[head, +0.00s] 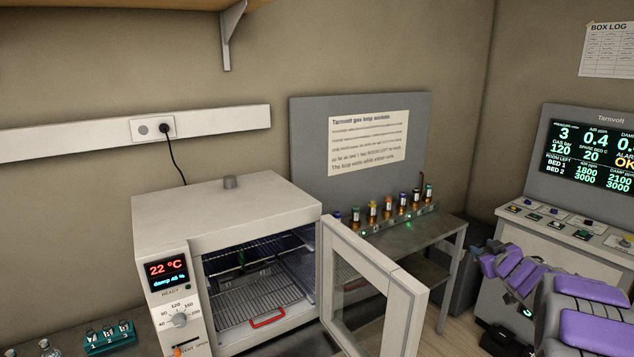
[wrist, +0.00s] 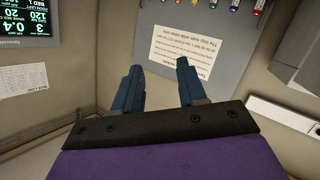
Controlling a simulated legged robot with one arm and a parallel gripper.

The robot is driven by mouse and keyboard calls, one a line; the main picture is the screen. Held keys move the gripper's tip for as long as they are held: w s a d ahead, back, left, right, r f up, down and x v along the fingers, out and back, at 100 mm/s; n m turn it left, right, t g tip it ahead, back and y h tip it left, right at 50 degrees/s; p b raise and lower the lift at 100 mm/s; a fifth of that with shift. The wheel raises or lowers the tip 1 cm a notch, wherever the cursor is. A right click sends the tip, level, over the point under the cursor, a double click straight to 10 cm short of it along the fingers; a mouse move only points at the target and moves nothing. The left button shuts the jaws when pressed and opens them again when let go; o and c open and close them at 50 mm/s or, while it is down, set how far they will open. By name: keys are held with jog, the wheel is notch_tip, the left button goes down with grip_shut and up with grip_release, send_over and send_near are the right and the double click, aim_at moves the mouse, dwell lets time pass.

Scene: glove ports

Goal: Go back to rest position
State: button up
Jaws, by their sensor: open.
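My gripper (wrist: 158,78) shows in the wrist view with its two blue fingers spread apart and nothing between them. That view looks tilted, with the wall notice (wrist: 187,52) beyond the fingers. In the head view my purple arm is folded at the lower right, in front of the monitor console (head: 585,235). The gripper is well to the right of the white oven (head: 228,215) and touches nothing that I can see. The oven door (head: 375,285) stands open, with wire racks and a red-handled tray (head: 267,317) inside.
A grey side table (head: 435,235) behind the door carries a row of small capped vials (head: 388,208). A teal rack (head: 110,338) and glass flasks stand left of the oven. A shelf bracket (head: 229,35) hangs above. The open door juts out towards my arm's side.

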jog(key=s+a+f+m+g+b, duration=0.1)
jog(key=s+a+f+g, duration=0.2)
jog(key=s+a, duration=0.7)
jog(key=s+a+f+m+g+b, duration=0.1)
jog(key=s+a+f+g, duration=0.3)
jog(key=s, duration=2.3)
jog(key=s+a+f+m+g+y+b, duration=0.1)
jog(key=s+a+f+g, duration=0.2)
jog(key=s+a+g, duration=0.7)
jog(key=s+a, duration=0.7)
jog(key=s, duration=0.2)
jog(key=shift+s+a+f+m, duration=0.2)
jog(key=shift+a+f+m, duration=0.1)
jog(key=shift+a+m, duration=0.1)
